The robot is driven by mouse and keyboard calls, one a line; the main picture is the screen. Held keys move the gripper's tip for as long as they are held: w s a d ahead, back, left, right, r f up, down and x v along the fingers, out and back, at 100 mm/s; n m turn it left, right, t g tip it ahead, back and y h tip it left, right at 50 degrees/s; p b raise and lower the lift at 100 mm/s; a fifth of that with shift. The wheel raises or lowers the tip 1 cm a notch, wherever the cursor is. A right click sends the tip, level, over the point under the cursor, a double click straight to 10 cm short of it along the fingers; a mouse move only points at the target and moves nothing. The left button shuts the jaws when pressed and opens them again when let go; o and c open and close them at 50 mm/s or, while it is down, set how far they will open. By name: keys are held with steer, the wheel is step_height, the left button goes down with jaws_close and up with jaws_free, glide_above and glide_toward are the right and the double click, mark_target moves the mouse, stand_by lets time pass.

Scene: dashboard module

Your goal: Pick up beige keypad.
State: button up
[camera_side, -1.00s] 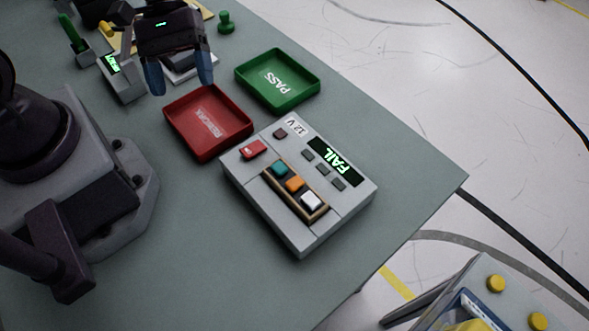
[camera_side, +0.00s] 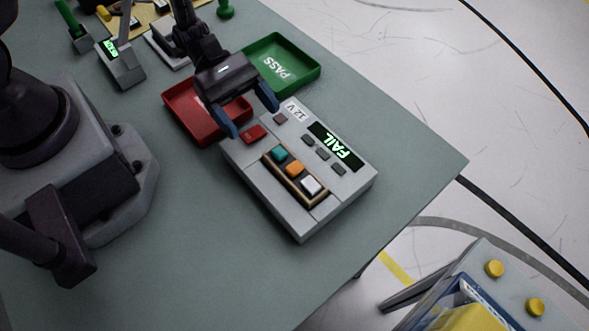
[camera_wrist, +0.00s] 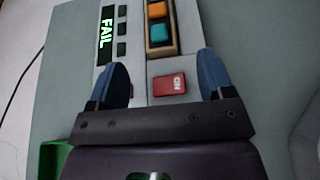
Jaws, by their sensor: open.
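A beige-framed keypad (camera_side: 294,169) with teal, orange and white keys lies in the top of a grey tester (camera_side: 322,210) reading "FAIL". Whether it is seated in a slot or just resting there, I cannot tell. My gripper (camera_side: 250,116) is open and empty, above the tester's end with the red button. In the wrist view the blue fingertips of my gripper (camera_wrist: 160,65) stand apart, on either side of the red button's end. The keypad (camera_wrist: 159,25) is beyond the fingertips there, its white key out of frame.
A red tray (camera_side: 177,108) is partly behind my gripper. A green "PASS" tray (camera_side: 300,75) lies beside it. A small grey device with a green display (camera_side: 122,68) and a tan board (camera_side: 118,22) are at the back left. The table front is clear.

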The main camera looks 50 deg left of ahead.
mark_target(274, 148)
steer(key=shift+f+x, duration=0.15)
steer(key=shift+x, duration=1.25)
steer(key=shift+f+x, duration=0.1)
steer(key=shift+x, duration=1.25)
steer(key=shift+a, duration=0.15)
steer(key=c, duration=1.1)
